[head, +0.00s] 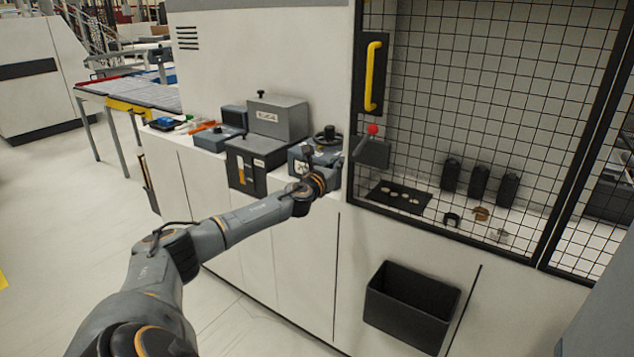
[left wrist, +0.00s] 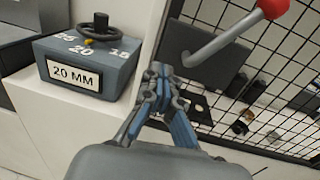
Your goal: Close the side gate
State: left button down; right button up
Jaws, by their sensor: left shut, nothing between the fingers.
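The side gate (head: 480,75) is a black-framed wire mesh panel at the right of the head view. A yellow handle (head: 374,75) is at its upper left. I cannot tell whether the gate is fully shut. Below the handle is a grey latch lever (left wrist: 222,40) with a red knob (head: 373,129); the knob also shows in the left wrist view (left wrist: 273,8). My left gripper (left wrist: 158,74) is shut and empty, just below and left of the lever's bent end. I cannot tell if they touch. In the head view, my wrist largely hides the fingers. My right gripper is not in view.
A blue-grey block labelled 20 MM (left wrist: 85,65), with a black handwheel, stands left of my left gripper. More machine boxes (head: 275,118) line the white counter. A black bin (head: 411,306) juts out below the gate. The floor at left is clear.

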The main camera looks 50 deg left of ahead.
pick_arm(q)
jog(key=a+b+v, duration=0.1)
jog(key=b+v, duration=0.2)
jog(key=v, duration=0.5)
jog(key=shift+s+f, duration=0.35)
jog(key=shift+s, duration=0.05)
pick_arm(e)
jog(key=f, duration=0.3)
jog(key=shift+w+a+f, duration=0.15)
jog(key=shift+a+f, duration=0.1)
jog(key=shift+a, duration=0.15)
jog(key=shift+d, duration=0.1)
